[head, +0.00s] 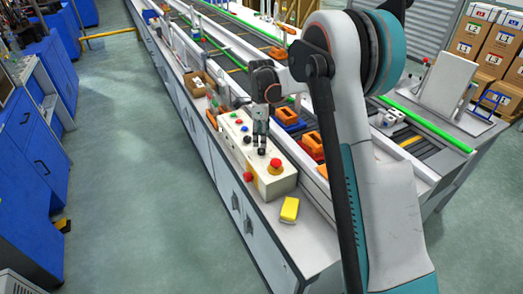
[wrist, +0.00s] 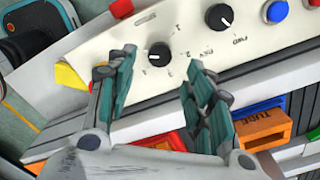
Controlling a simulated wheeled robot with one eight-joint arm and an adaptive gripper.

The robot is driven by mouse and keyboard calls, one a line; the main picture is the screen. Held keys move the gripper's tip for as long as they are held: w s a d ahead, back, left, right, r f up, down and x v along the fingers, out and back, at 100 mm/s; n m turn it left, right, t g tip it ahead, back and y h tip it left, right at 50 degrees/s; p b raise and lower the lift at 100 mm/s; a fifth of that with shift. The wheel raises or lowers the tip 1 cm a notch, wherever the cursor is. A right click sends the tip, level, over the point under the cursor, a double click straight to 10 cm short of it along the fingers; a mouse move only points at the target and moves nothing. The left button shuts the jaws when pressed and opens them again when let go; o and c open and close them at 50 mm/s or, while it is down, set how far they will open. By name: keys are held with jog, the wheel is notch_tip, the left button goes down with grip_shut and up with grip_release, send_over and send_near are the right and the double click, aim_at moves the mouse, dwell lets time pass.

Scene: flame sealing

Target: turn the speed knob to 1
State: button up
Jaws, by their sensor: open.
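The speed knob (wrist: 159,54) is a round black knob on the cream control panel (wrist: 115,38), with small printed digits around it. A white mark shows on its left part in the wrist view; I cannot tell which digit it points to. My gripper (wrist: 161,60) is open, with the knob in the gap between its two fingertips. No contact with the knob is visible. In the head view my gripper (head: 261,137) points down at the panel (head: 262,180), just above the knob (head: 262,152).
A second black knob (wrist: 219,17) marked FWD, a blue button (wrist: 277,11) and a red emergency stop (head: 275,166) share the panel. A yellow block (head: 289,209) lies in front of it. Orange pieces (head: 312,142) stand on the conveyor to the right.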

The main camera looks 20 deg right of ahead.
aim_at(262, 150)
notch_tip(262, 150, down, 6)
jog(key=shift+r+b, duration=0.15)
jog(key=shift+b, duration=0.6)
jog(key=shift+c, duration=0.4)
jog(key=c, duration=1)
